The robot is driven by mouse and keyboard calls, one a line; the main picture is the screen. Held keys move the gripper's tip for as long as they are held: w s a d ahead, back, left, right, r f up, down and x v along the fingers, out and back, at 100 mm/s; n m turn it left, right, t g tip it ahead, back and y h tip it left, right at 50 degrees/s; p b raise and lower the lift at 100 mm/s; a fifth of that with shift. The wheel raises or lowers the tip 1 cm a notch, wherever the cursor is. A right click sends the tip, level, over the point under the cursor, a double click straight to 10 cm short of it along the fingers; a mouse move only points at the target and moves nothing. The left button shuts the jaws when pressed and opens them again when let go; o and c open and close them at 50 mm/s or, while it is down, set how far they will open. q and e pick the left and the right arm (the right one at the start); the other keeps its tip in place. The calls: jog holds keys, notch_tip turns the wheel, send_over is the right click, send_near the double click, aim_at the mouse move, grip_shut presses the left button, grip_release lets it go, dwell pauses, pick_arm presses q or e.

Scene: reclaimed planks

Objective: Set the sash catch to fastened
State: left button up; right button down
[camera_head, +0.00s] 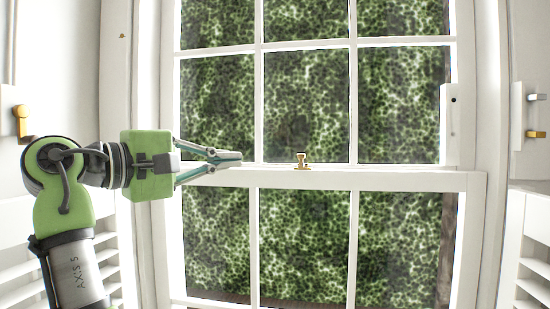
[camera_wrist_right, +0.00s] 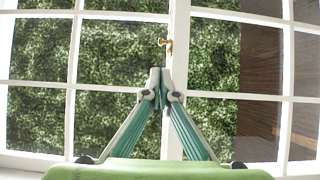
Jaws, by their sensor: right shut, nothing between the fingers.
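The brass sash catch (camera_head: 302,161) sits on the white meeting rail (camera_head: 390,179) of the window, near its middle. It also shows in the right wrist view (camera_wrist_right: 166,44), just beyond the fingertips. It is small, and I cannot tell which way its lever is turned. My right gripper (camera_head: 240,158) is shut and empty, to the left of the catch in the head view and apart from it. Its fingertips meet in the right wrist view (camera_wrist_right: 160,76). My left gripper is not in view.
White glazing bars (camera_head: 354,100) cross the panes, with green foliage outside. A white fitting (camera_head: 453,120) stands on the right window edge. Brass latches show on the left panel (camera_head: 20,122) and right panel (camera_head: 535,134). Louvred shutters (camera_head: 25,270) flank the window below.

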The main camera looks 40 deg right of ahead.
jog(key=p, duration=0.5)
send_near(302, 160)
jog(key=w+d, duration=0.1)
jog(key=d, duration=0.4)
jog(key=shift+a+r, duration=0.1)
jog(key=shift+r, duration=0.35)
jog(key=shift+w+a, duration=0.1)
jog(key=shift+w, duration=0.05)
